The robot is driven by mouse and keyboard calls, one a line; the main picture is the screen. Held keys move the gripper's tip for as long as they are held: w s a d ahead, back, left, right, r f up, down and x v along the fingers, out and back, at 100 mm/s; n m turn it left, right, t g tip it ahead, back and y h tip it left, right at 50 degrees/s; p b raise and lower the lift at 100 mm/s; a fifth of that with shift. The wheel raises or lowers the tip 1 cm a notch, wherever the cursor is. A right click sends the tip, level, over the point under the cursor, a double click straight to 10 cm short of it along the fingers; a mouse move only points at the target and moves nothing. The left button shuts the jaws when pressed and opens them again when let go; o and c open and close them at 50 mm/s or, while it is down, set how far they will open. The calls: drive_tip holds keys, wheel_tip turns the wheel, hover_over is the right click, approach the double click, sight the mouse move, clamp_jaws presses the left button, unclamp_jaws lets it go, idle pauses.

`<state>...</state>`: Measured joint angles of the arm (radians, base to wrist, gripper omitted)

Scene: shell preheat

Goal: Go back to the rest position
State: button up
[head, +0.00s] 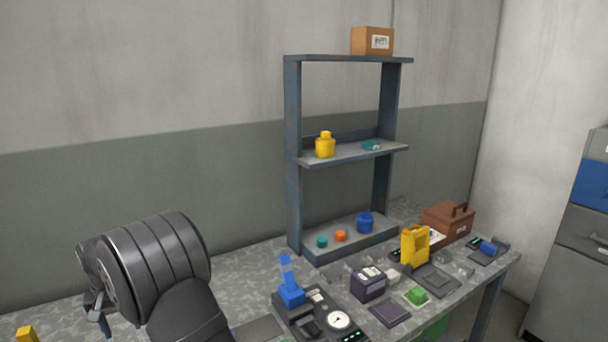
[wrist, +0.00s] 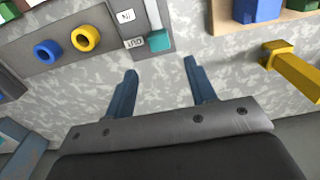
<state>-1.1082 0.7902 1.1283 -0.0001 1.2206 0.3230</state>
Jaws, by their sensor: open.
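My gripper (wrist: 161,68) shows in the wrist view with its two blue fingers apart and nothing between them. Speckled grey bench top (wrist: 165,100) lies beyond and between the fingers. In the head view my dark grey arm fills the lower left, and the gripper is mostly hidden behind it or out of frame.
In the wrist view, a grey panel (wrist: 62,68) with blue and yellow rings stands at the upper left. A yellow handle-like part (wrist: 292,66) is at the right.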

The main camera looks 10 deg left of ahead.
wheel_tip(320, 180, up, 8)
wheel_tip(320, 180, down, 18)
drive_tip(key=shift+r, duration=0.2)
drive_tip(key=s+d, duration=0.3)
drive_tip(key=shift+s+d+r, duration=0.1)
drive_tip(key=shift+s+d, duration=0.25)
drive_tip(key=shift+d, duration=0.05)
wheel_tip(320, 180, up, 19)
drive_tip(key=m, duration=0.9)
drive_tip(key=shift+w, duration=0.15)
drive_tip(key=shift+a, duration=0.1)
